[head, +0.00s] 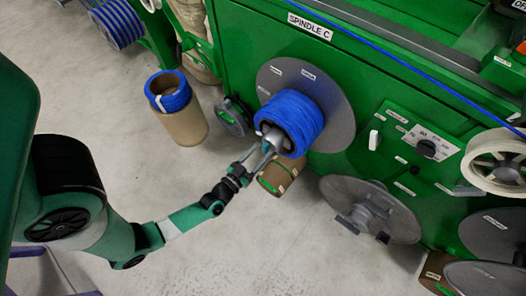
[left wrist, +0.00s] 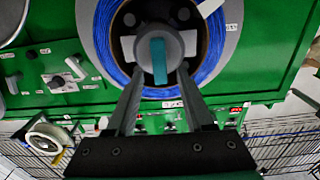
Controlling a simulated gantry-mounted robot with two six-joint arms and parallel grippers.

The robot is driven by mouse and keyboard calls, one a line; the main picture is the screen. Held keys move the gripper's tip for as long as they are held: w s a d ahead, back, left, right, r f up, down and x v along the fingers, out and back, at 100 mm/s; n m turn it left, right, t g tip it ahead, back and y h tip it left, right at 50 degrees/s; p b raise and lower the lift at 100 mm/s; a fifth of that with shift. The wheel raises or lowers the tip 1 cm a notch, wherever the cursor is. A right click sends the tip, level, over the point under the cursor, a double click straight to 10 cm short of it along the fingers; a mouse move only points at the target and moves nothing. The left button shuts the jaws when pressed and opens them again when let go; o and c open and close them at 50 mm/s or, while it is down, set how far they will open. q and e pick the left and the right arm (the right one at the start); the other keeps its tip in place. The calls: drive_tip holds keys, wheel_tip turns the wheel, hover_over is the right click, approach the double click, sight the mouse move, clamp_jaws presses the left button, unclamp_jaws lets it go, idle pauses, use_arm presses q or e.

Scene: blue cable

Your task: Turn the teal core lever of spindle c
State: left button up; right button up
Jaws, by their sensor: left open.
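Spindle C, marked by a label (head: 310,25) on the green machine, carries a blue cable coil (head: 293,118) against a grey disc (head: 338,105). In the left wrist view the blue coil (left wrist: 103,58) rings a dark core with a round grey hub. The teal core lever (left wrist: 158,62) stands upright on the hub's face. My left gripper (left wrist: 160,88) is open, with one finger on each side of the lever. In the head view my left gripper (head: 264,152) is at the front of the coil and hides the lever. My right gripper is not in view.
A cardboard drum (head: 186,126) with blue cable stands on the floor to the left. Another cardboard drum (head: 278,176) stands below the spindle. A grey empty spindle (head: 370,209) and a white reel (head: 495,163) are to the right. The floor in front is clear.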

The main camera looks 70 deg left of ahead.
use_arm(q)
drive_tip(key=shift+x, duration=0.9)
clamp_jaws()
